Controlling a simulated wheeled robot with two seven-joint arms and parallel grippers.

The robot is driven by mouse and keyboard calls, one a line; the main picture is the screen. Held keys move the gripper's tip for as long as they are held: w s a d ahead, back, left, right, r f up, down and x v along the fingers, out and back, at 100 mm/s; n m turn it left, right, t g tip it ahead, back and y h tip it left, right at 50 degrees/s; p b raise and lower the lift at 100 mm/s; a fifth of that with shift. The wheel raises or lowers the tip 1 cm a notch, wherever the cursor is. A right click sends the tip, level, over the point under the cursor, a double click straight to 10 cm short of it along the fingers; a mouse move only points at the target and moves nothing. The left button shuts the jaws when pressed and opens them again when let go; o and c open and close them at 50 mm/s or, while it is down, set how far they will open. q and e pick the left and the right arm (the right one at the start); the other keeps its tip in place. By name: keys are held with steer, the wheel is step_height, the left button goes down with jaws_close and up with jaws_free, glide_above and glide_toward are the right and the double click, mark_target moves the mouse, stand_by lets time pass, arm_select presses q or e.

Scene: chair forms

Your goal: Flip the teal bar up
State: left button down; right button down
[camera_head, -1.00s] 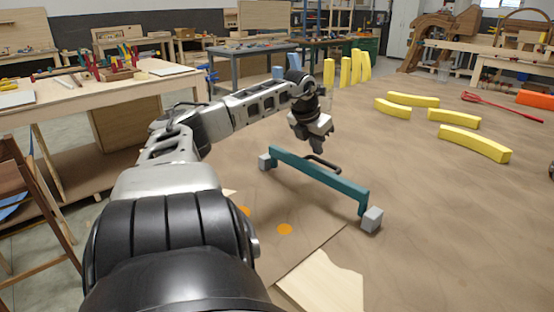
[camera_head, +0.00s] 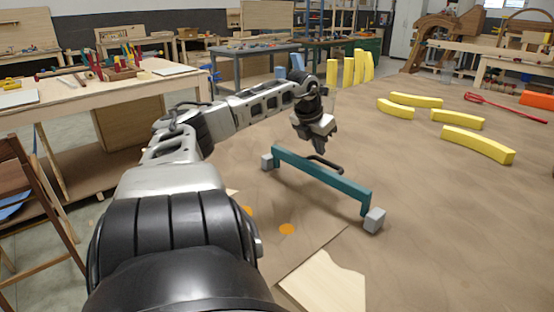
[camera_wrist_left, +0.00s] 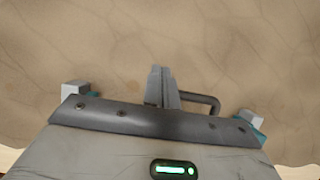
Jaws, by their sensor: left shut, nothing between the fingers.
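The teal bar (camera_head: 325,180) lies low across the brown table between two grey end blocks, one at the far left (camera_head: 267,162) and one at the near right (camera_head: 374,220). A dark handle (camera_head: 326,163) sticks out from its far side. My left gripper (camera_head: 320,148) is shut and empty, pointing down above and just behind the bar, close to the handle. In the left wrist view its fingers (camera_wrist_left: 163,88) show beside the handle (camera_wrist_left: 212,102); I cannot tell if they touch. Most of the bar is hidden there by the gripper body. My right gripper is not in view.
Several yellow curved pieces (camera_head: 477,145) lie at the right, and yellow upright ones (camera_head: 359,67) stand at the back. A red tool (camera_head: 505,108) lies far right. A pale wooden piece (camera_head: 323,285) lies near the front. Bare table surrounds the bar.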

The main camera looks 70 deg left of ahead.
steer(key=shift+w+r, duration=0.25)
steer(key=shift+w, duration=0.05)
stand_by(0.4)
arm_select(q)
steer(key=shift+r, duration=0.1)
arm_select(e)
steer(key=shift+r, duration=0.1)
